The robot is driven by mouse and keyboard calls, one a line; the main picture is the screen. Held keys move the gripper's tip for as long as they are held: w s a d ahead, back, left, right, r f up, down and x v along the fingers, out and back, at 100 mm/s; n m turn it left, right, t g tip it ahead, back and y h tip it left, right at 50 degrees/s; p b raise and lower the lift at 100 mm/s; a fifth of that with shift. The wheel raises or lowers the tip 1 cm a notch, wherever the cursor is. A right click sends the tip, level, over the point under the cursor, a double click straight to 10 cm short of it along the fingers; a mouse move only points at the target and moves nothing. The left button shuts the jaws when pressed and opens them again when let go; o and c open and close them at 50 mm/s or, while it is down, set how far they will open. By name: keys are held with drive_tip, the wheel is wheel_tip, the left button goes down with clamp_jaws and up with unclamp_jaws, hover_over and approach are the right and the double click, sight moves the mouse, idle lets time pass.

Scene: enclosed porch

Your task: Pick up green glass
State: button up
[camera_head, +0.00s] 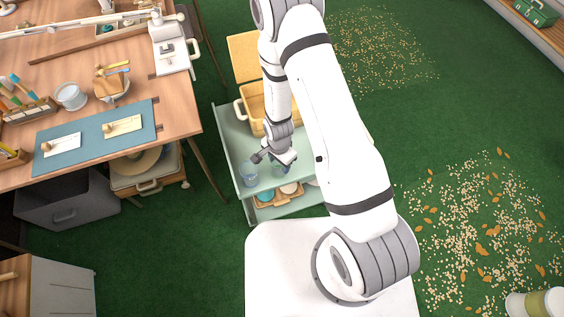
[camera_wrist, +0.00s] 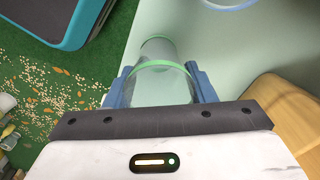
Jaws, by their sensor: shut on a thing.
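The green glass (camera_wrist: 160,84) is clear, with a green rim, and stands between the two blue fingers of my gripper (camera_wrist: 163,88) in the wrist view. The fingers are shut on it from both sides. In the head view my gripper (camera_head: 272,160) is over the pale green cart shelf (camera_head: 232,150), and the glass is mostly hidden under it. I cannot tell whether the glass touches the shelf. A bluish glass (camera_head: 249,175) stands to the left of it, and a blue rim (camera_wrist: 232,4) shows at the top of the wrist view.
A yellow basket (camera_head: 252,105) stands on the cart behind my gripper. A wooden tray (camera_head: 268,201) with dishes is on the level below. A workbench (camera_head: 180,118) is at the left. Pale bits and orange leaves (camera_head: 485,230) litter the green floor at the right.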

wheel_tip(320, 180, up, 10)
drive_tip(key=p, duration=0.9)
